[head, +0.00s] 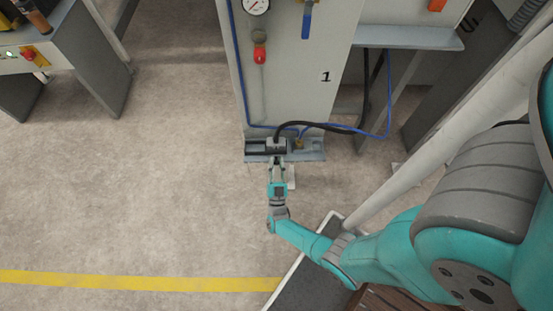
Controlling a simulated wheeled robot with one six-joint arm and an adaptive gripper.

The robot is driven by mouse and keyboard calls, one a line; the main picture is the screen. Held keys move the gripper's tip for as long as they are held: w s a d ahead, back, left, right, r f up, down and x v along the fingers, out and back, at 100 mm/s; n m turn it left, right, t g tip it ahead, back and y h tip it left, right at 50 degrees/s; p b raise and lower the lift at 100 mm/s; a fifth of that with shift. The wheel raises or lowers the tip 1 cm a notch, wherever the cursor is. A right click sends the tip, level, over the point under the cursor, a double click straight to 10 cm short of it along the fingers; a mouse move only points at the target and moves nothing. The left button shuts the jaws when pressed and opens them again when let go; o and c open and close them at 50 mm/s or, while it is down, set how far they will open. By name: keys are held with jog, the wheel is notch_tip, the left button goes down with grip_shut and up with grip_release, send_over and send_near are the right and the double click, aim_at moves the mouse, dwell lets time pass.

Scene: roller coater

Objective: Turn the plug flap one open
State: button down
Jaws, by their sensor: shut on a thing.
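The cabinet marked 1 has a low grey ledge at its foot, with a small grey plug housing (276,143) on it. A black cable runs out of the housing's top. The plug flap is small and mostly hidden by my gripper at the housing's front edge, so its angle cannot be told. My gripper (277,161) reaches up to this edge from the front. Its fingers are shut on the flap.
The cabinet (300,75) carries a gauge (257,5), a red-handled valve (260,52) and a blue lever (307,20). A blue hose (388,100) loops right of the plug. A white pole (440,140) slants at right. Floor (150,190) at left is clear.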

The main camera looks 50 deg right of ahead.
jog(key=shift+h, duration=0.3)
dwell(0.5)
jog(key=c, duration=1)
grip_release()
jog(key=shift+s+a+f, duration=0.45)
jog(key=shift+s+a, duration=1.25)
jog(key=shift+a, duration=0.45)
jog(key=shift+s+a+f, duration=0.45)
jog(key=shift+s+a, duration=1.2)
jog(key=shift+a, duration=0.5)
jog(key=shift+s+a+f, duration=0.45)
jog(key=shift+s+a, duration=1.25)
jog(key=shift+a, duration=0.45)
